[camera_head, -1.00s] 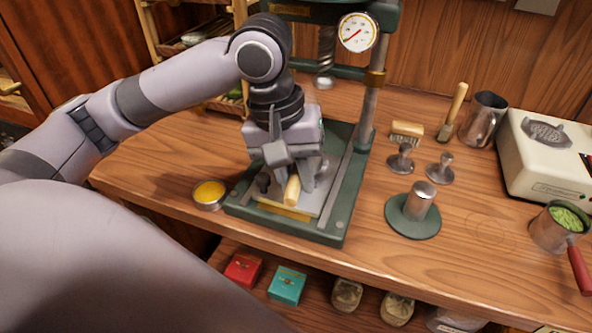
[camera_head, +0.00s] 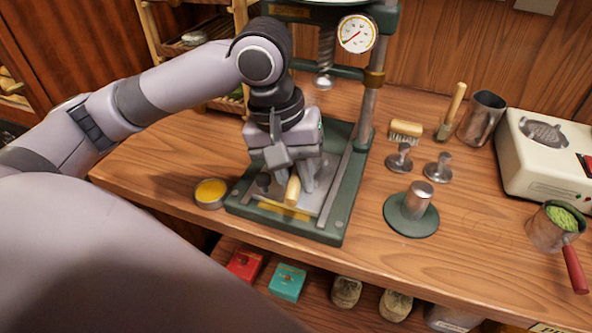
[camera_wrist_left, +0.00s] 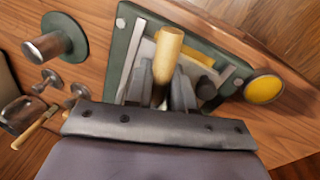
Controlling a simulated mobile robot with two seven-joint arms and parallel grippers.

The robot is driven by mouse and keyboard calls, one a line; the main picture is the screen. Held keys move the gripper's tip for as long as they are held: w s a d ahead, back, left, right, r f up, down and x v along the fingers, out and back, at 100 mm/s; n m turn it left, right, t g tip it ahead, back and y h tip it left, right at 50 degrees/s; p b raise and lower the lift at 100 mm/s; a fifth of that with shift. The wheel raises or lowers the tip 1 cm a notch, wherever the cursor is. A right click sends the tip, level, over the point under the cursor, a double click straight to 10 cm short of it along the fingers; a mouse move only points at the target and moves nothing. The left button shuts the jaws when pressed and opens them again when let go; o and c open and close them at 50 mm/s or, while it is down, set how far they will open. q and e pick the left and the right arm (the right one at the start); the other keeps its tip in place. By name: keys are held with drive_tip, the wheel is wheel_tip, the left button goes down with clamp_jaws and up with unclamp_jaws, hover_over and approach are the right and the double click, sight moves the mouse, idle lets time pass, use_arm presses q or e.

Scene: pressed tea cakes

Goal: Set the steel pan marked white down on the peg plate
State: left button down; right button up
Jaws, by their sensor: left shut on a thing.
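My left gripper (camera_head: 292,182) is over the base of the green press (camera_head: 338,222), shut on a pale wooden handle (camera_head: 292,192) that sticks out toward the front. The handle also shows between the fingers in the left wrist view (camera_wrist_left: 168,48). What the handle belongs to is hidden by the gripper. A round green plate (camera_head: 399,226) with an upright steel cylinder (camera_head: 418,200) stands right of the press; I cannot tell if it is the peg plate. No white mark on a steel pan is visible. My right gripper is not in view.
A small dish of yellow stuff (camera_head: 210,193) stands left of the press.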

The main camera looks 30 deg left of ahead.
use_arm(q)
drive_tip(key=shift+f, duration=0.8)
idle(0.8)
drive_tip(key=c, duration=0.9)
unclamp_jaws()
drive_tip(key=r, duration=0.2)
drive_tip(key=a+r+p, duration=0.1)
drive_tip(key=r, duration=0.1)
drive_tip(key=r+p, duration=0.1)
drive_tip(key=r, duration=0.2)
drive_tip(key=shift+s+a, duration=0.15)
drive_tip(key=shift+s, duration=0.2)
drive_tip(key=shift+s, duration=0.1)
